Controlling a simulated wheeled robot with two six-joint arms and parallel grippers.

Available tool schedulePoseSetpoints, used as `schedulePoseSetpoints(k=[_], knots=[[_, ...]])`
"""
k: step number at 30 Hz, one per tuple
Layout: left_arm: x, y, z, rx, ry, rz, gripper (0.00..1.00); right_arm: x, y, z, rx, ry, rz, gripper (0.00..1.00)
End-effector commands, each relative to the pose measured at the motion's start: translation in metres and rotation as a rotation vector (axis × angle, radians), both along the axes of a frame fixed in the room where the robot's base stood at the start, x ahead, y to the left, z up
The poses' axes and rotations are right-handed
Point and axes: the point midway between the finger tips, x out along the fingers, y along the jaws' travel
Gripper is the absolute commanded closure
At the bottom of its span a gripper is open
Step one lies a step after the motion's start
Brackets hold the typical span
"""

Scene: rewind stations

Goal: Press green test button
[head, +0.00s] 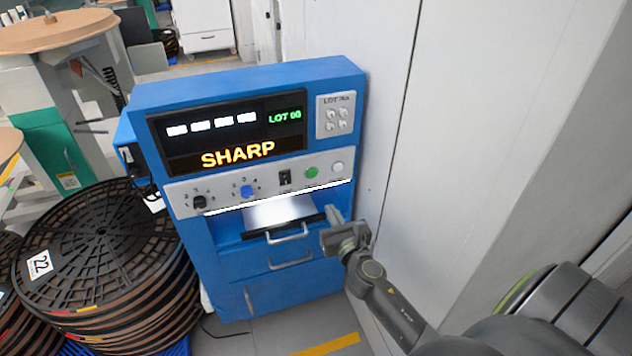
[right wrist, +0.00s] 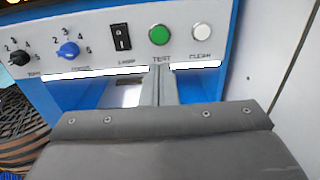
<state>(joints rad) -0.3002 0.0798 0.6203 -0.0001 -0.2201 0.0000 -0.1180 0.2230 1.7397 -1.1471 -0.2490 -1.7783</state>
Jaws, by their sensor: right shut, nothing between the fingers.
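The green test button (head: 311,172) is on the grey control strip of a blue machine (head: 225,242). In the right wrist view the green button (right wrist: 159,35) sits above the printed word TEST. My right gripper (head: 334,212) is in front of the machine, below the button and the strip's lower edge. In the right wrist view its shut fingers (right wrist: 160,72) point up toward the button, and nothing is between them. A gap between the fingertips and the button seems to show, but its depth is hard to tell. My left gripper is out of view.
A white CLEAN button (right wrist: 201,31) is right of the green one. A black rocker switch (right wrist: 121,38) and a blue knob (right wrist: 68,50) are left of it. A drawer handle (head: 290,262) juts out below. A white wall (head: 450,130) stands close on the right; stacked black reels (head: 100,250) stand left.

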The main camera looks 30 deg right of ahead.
Motion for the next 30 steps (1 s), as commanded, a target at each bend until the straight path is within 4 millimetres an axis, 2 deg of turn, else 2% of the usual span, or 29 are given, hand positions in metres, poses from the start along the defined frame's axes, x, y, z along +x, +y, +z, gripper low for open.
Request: schedulePoseSetpoints(k=[12, 18, 24, 30], knots=[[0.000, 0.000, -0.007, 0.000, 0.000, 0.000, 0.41, 0.078, -0.019, 0.000, -0.001, -0.002, 0.000, 1.00], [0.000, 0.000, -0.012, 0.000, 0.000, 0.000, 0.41, 0.107, -0.025, 0.000, 0.001, -0.001, 0.000, 1.00], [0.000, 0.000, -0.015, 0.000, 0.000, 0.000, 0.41, 0.120, -0.029, 0.000, 0.000, 0.000, 0.000, 1.00], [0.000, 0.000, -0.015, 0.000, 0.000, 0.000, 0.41, 0.122, -0.029, 0.000, 0.001, 0.000, 0.000, 1.00]])
